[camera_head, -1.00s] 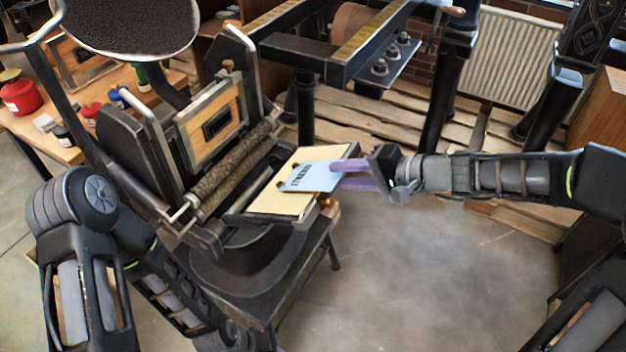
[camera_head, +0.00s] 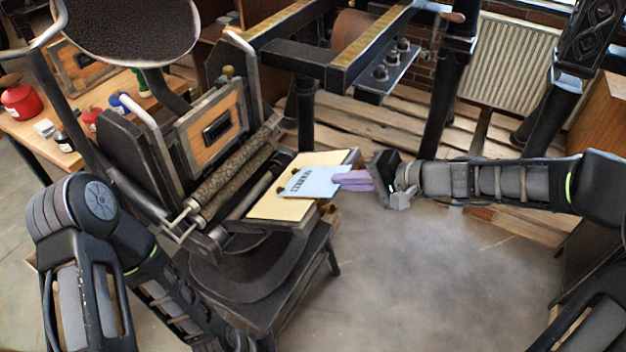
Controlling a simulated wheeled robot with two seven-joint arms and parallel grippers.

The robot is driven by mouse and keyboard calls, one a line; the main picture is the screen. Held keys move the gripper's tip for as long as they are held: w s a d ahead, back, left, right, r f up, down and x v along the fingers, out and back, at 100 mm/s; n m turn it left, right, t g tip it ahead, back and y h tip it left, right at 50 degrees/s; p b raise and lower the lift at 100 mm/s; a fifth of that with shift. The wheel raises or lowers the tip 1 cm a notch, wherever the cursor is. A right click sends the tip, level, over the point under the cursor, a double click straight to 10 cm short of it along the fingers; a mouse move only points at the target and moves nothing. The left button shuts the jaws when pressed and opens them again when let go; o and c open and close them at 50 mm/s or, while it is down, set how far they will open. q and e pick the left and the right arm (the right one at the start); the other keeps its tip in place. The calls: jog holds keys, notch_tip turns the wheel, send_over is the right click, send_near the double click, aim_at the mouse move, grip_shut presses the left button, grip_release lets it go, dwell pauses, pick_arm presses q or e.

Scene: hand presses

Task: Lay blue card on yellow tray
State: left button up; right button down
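The blue card (camera_head: 309,184) with dark lettering is over the middle of the yellow tray (camera_head: 277,208) of the hand press. It appears flat on or just above the tray; I cannot tell whether it touches. My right gripper (camera_head: 352,181), with purple fingers, reaches in from the right and its fingertips are at the card's right edge. The fingers look closed on the card there. My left arm (camera_head: 95,230) comes in at the lower left; its gripper is not visible.
The press rollers (camera_head: 235,165) and a wooden-faced platen (camera_head: 210,130) stand left of the tray. A round dark disc (camera_head: 130,22) is above. A side table with a red pot (camera_head: 20,101) is at far left. A larger press frame (camera_head: 345,50) stands behind.

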jog(key=shift+p+v, duration=0.45)
jog(key=shift+v, duration=1.05)
jog(key=r+p, duration=0.1)
jog(key=s+d+r+p, duration=0.1)
jog(key=r, duration=0.1)
jog(key=d+r+p, duration=0.1)
jog(key=shift+s+d+r, duration=0.1)
jog(key=shift+s+r, duration=0.1)
jog(key=shift+s, duration=0.05)
dwell(0.9)
